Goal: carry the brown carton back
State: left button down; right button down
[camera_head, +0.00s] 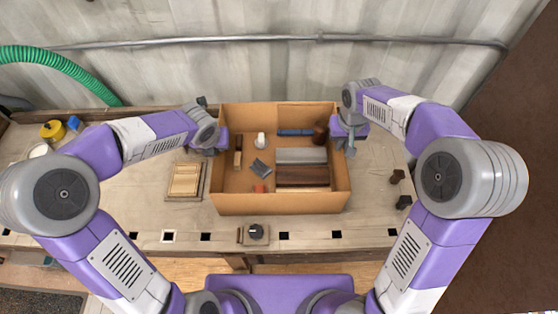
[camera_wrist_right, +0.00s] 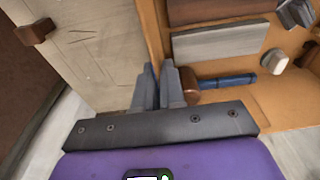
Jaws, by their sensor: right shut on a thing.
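The open brown carton (camera_head: 280,204) stands upright on the workbench at the middle of the head view. It holds a blue-handled hammer (camera_head: 294,132) with a brown head, a grey block (camera_head: 301,156), a dark wooden block (camera_head: 302,177) and several small items. My right gripper (camera_head: 349,147) is shut on the carton's right wall; in the right wrist view its fingers (camera_wrist_right: 158,88) straddle the wall (camera_wrist_right: 152,28). My left gripper (camera_head: 222,142) is at the carton's left wall; its fingertips are too hidden to tell open from shut.
The workbench (camera_head: 372,184) has a wooden tray (camera_head: 185,180) left of the carton and a black knob (camera_head: 256,231) in front. Yellow tape (camera_head: 53,130) lies far left. A corrugated wall (camera_head: 270,70) with a pipe stands behind.

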pick_arm(q)
jog(key=shift+w+r, duration=0.1)
jog(key=shift+r, duration=0.1)
pick_arm(e)
jog(key=shift+w+r, duration=0.1)
jog(key=shift+r, duration=0.15)
